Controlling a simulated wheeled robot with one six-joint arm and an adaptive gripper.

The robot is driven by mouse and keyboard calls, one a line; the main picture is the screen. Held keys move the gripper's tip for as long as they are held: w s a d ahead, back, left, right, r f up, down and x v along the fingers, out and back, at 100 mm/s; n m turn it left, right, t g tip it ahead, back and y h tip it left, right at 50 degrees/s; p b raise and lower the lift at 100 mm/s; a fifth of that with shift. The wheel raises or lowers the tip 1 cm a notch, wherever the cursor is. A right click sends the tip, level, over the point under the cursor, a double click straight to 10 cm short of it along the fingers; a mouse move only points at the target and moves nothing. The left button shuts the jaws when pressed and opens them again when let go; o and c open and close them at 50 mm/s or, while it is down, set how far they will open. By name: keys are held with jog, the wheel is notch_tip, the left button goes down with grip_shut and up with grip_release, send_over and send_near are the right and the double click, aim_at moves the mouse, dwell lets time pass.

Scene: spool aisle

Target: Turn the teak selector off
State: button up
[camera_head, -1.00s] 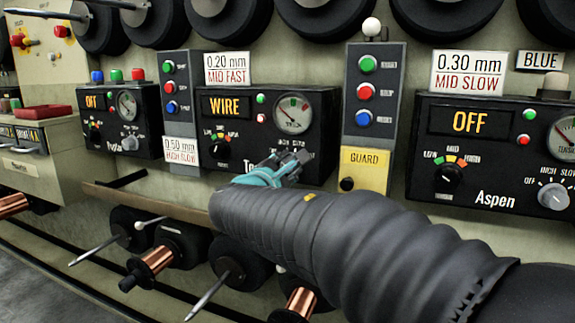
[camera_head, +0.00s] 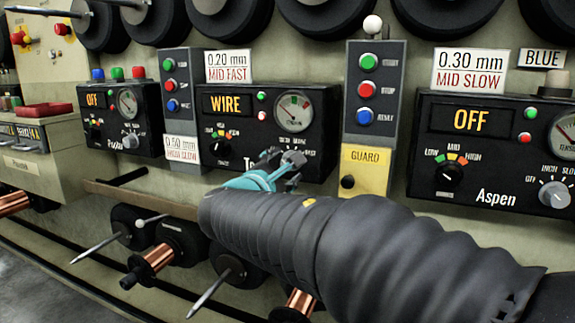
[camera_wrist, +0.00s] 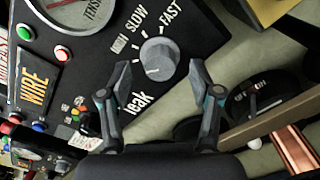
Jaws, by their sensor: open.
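The Teak panel (camera_head: 240,135) is a black box with a lit display reading WIRE and a round gauge. In the wrist view its selector (camera_wrist: 157,58) is a grey round knob with a white mark, beside the words SLOW and FAST and a third, blurred label. My gripper (camera_head: 284,158) is in front of the panel's lower right part and hides that knob in the head view. In the wrist view my gripper (camera_wrist: 160,70) is open and empty, one finger to each side of the knob's lower edge. I cannot tell whether the fingers touch it.
The Aspen panel (camera_head: 490,165) stands to the right, past a grey button column (camera_head: 374,135) and a yellow GUARD box (camera_head: 364,168). Another panel (camera_head: 118,140) is at left. A brown rail (camera_head: 140,200) and copper spools (camera_head: 158,258) lie below.

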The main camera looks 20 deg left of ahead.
jog(key=s, duration=0.9)
jog(key=shift+s+a, duration=0.15)
jog(key=shift+a, duration=0.2)
notch_tip(320, 180, down, 11)
jog(key=s+d+m+g, duration=0.3)
jog(key=g, duration=0.2)
jog(key=s+d+f+m+g+p, duration=0.1)
jog(key=s+d+f+m+g, duration=0.2)
jog(key=d+f+m+g, duration=0.5)
jog(key=s+d+r+m+p, duration=0.1)
jog(key=s+d+m, duration=0.3)
jog(key=d, duration=0.4)
jog(key=s+d+r+m+y+p, duration=0.1)
jog(key=s+d+m, duration=0.3)
jog(key=d, duration=0.5)
jog(key=s+d+r+m+p, duration=0.1)
jog(key=s+d+m+p, duration=0.2)
jog(key=d+m, duration=0.3)
jog(key=s+d, duration=0.1)
jog(key=d, duration=0.2)
jog(key=shift+s+d+r+m+t+y, duration=0.15)
jog(key=shift+d+r+m+t+y, duration=0.05)
jog(key=shift+r+m+t+y, duration=0.1)
